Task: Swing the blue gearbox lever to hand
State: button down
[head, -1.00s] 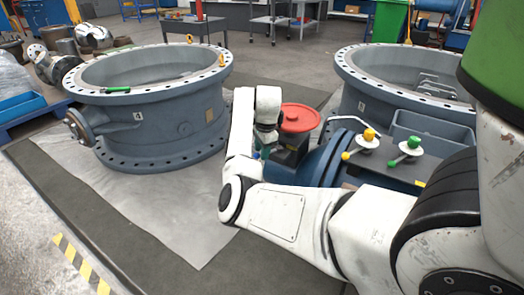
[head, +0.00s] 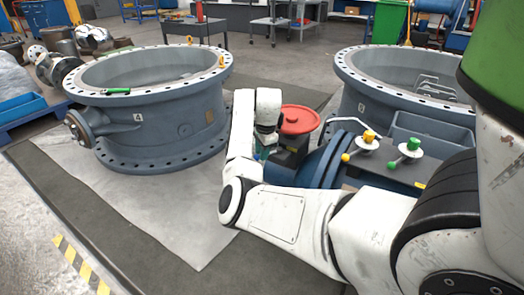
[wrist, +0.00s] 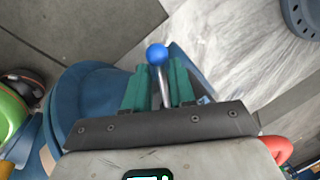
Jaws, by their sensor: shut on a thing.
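The blue gearbox lever shows in the wrist view as a metal rod with a blue ball knob (wrist: 157,54). My gripper (wrist: 160,76) has green fingers, one on each side of the rod, and is shut on it just below the knob. In the head view my gripper is mostly hidden behind my wrist, left of the gearbox with the red handwheel (head: 298,120). Only a small patch of green and blue shows there, so the lever's angle cannot be told from that view.
A large flanged valve body (head: 150,125) stands on the sheet at the left, another (head: 375,85) at the right. The sheet (head: 170,205) is clear in front.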

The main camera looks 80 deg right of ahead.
jog(key=shift+s+r+p, duration=0.1)
jog(key=shift+r+p, duration=0.05)
jog(key=shift+p, duration=0.15)
jog(key=shift+s+a+n+t+y+p, duration=0.1)
jog(key=shift+s+a+n+y+p, duration=0.25)
jog(key=shift+s+n+p, duration=1.2)
jog(key=shift+s+a+n+t+y+p, duration=0.1)
jog(key=shift+s+a+n+y+p, duration=0.3)
jog(key=shift+n+p, duration=2.25)
jog(key=shift+s+a+n+t+y+p, duration=0.2)
jog(key=shift+s+n+p, duration=0.85)
jog(key=shift+p, duration=2.1)
jog(key=c, duration=1.2)
grip_release()
